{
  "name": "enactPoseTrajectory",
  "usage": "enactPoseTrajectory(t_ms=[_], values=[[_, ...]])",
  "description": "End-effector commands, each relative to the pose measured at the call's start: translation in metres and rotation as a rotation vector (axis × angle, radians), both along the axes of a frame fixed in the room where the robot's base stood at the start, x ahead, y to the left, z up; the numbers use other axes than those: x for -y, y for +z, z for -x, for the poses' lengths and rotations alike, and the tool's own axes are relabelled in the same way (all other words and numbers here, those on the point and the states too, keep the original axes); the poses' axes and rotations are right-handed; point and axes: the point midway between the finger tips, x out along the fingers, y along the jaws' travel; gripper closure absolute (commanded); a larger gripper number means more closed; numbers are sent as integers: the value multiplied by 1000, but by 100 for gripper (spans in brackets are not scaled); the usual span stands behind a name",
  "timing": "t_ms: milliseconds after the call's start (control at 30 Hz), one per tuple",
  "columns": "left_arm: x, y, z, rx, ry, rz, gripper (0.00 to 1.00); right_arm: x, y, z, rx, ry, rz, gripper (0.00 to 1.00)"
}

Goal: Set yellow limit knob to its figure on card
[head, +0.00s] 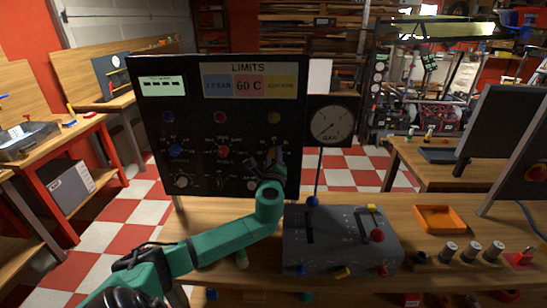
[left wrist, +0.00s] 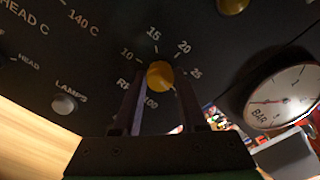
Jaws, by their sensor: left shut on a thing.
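The yellow limit knob (left wrist: 160,75) is on the black panel (head: 215,190), on a dial marked 10, 15, 20 and 25 with x100 beneath. My left gripper (head: 273,160) reaches the panel's right side and hides most of the knob in the head view. In the left wrist view its two fingers (left wrist: 160,95) are shut on the knob, one on each side. The knob's pointer is too unclear to read. The LIMITS card has a blue field, a red field reading 60 C and a yellow field (head: 281,86) whose figure is too small to read. My right gripper is out of view.
A blue knob (head: 176,151) and a red knob (head: 223,152) sit left on the panel. A BAR gauge (head: 331,124) stands to its right. A grey lever box (head: 341,240) and an orange tray (head: 440,219) are on the bench in front.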

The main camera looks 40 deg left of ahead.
Motion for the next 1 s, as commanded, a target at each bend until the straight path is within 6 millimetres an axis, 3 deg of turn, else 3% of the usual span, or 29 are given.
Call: enactPoseTrajectory(t_ms=[367, 1000], values=[[0, -5, 0, 116, 0, 155, 100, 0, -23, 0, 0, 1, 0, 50], [0, -6, 0, 479, 1, 633, 100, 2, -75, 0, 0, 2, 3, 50]])
